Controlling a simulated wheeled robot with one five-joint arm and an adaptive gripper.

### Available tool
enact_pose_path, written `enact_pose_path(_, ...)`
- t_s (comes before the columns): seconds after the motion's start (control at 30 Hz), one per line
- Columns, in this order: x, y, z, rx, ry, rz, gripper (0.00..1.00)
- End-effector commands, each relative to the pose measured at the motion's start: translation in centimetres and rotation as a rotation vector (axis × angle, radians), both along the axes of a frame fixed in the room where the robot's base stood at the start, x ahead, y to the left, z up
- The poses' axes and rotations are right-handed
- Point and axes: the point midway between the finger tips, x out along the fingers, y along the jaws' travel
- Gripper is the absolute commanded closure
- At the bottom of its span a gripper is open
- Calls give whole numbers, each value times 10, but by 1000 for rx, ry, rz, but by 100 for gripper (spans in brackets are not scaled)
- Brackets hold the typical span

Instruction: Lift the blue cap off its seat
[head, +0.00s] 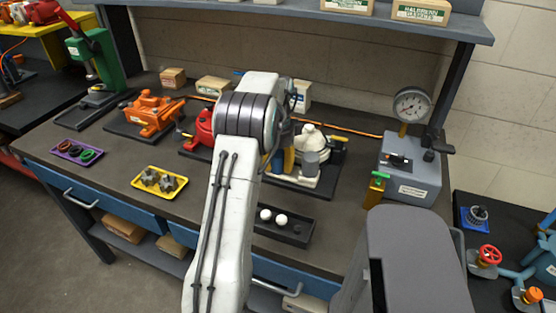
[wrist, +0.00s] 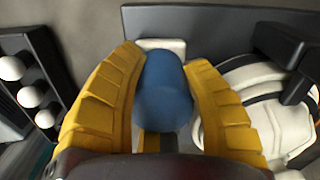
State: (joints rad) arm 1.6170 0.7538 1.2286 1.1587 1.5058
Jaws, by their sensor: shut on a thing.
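The blue cap (wrist: 163,88) is in the middle of the wrist view, a rounded blue piece. My gripper (wrist: 165,68) has its two yellow ribbed fingers closed against the cap's left and right sides. A white block (wrist: 160,44) shows just past the cap's far edge. I cannot tell whether the cap still touches its seat, as the cap and fingers hide what is below. In the head view my arm covers most of the gripper, and a yellow finger (head: 289,160) shows beside the white part on the bench.
A white round part (wrist: 265,110) on a black base stands close to the right finger. A black tray (head: 285,229) with white balls lies nearer the front edge. A grey gauge box (head: 410,180) stands to the right, and a yellow tray (head: 159,183) lies to the left.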

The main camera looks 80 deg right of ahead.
Motion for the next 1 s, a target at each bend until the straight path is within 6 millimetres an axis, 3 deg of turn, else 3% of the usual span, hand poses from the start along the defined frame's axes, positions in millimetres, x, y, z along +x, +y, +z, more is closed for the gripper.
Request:
enact_pose_path(0.13, 0, 0, 0, 1, 0, 0, 88)
enact_pose_path(0.47, 0, 0, 3, 1, 0, 0, 88)
enact_pose_path(1.0, 0, -1, 82, -3, 0, 0, 88)
